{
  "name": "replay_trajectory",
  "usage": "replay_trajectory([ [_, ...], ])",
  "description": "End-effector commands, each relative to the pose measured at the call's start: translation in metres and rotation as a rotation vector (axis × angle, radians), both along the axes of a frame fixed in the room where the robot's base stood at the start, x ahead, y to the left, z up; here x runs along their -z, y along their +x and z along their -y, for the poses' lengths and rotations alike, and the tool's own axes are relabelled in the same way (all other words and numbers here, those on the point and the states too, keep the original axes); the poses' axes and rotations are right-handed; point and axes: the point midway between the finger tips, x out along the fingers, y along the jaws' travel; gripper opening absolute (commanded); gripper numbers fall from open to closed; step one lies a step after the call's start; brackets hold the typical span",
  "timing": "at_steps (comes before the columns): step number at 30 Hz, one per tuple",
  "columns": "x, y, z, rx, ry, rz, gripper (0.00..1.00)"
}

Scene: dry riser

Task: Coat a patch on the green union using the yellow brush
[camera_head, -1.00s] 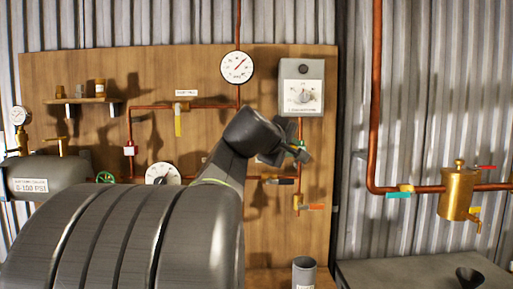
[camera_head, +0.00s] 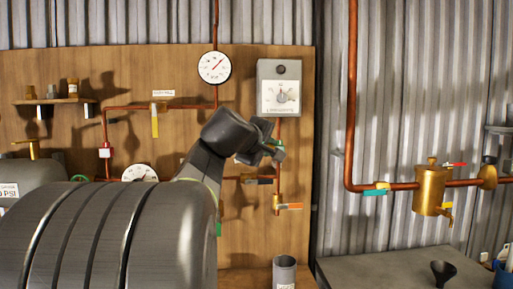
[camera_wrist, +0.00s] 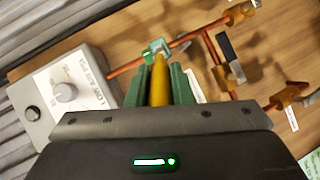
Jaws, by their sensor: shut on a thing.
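My gripper (camera_wrist: 160,88) is shut on the yellow brush (camera_wrist: 160,82), which stands between its green fingers in the wrist view. The brush's far end points at a grey-green fitting on a copper pipe, which looks like the green union (camera_wrist: 157,46). The end overlaps the union in the picture; I cannot tell whether they touch. The bristles are not clearly visible, and no coated patch can be made out. In the head view my gripper (camera_head: 268,150) is by the vertical pipe below the grey box, with a small green spot at its tip.
A grey box with a dial (camera_head: 286,87) hangs just above my gripper. An orange-handled valve (camera_head: 288,206) is below it. A grey cup (camera_head: 285,271) stands underneath. On the right are a brass vessel (camera_head: 431,190) on a copper pipe and a grey bench (camera_head: 385,272).

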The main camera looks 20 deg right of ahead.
Motion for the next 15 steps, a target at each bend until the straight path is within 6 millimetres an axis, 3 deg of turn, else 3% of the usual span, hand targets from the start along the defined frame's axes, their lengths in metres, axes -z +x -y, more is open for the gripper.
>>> replay_trajectory([
  [15,-0.0006,0.0051,0.0051,0.001,0.001,0.0,0.0],
])
